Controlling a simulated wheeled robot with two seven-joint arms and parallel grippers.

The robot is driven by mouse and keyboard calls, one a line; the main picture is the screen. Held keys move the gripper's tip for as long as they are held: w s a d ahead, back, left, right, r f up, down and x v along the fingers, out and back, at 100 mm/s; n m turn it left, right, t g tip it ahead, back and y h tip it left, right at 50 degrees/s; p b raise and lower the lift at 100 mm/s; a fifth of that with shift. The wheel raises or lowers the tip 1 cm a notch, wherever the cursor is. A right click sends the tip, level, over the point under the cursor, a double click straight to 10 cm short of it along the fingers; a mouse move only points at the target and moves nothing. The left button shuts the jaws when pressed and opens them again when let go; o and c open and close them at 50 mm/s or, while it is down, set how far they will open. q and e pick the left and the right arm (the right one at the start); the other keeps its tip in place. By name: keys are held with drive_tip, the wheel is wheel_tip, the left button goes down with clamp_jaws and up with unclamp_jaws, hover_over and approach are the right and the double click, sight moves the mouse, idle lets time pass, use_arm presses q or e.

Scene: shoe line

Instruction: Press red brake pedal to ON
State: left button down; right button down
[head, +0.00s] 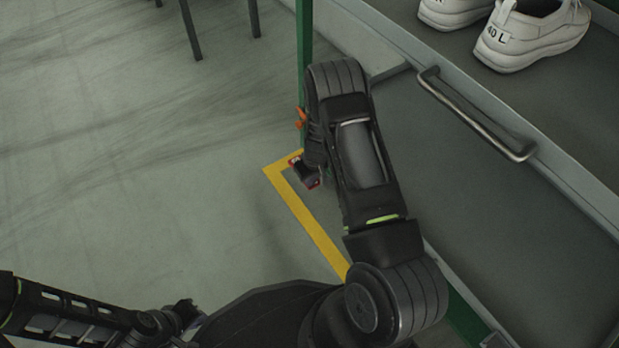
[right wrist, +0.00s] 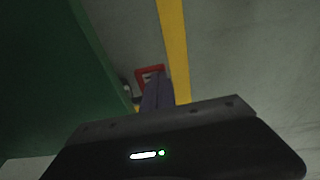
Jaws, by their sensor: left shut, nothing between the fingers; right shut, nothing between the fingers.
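The red brake pedal (right wrist: 149,71) shows in the right wrist view as a small red-framed piece low by the floor, just beyond my fingertips. In the head view the red pedal (head: 295,159) is a small red and dark piece beside the yellow line, partly covered by my right arm. My right gripper (right wrist: 157,92) is shut and empty; its fingers overlap the pedal's lower part in the picture. I cannot tell whether they touch it. My left gripper (head: 186,313) is shut and empty at lower left, far from the pedal.
A green post (head: 304,45) rises by the pedal, with an orange part (head: 300,118) on it. A yellow floor line (head: 318,232) runs past. The line's edge with a metal handle (head: 477,116) and white shoes (head: 530,35) is at right.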

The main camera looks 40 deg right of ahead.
use_arm(q)
drive_tip(key=shift+f+b, duration=0.35)
use_arm(e)
drive_tip(key=shift+s+f, duration=0.4)
drive_tip(key=shift+f, duration=0.25)
use_arm(q)
drive_tip(key=shift+r, duration=0.1)
use_arm(e)
drive_tip(key=shift+r, duration=0.15)
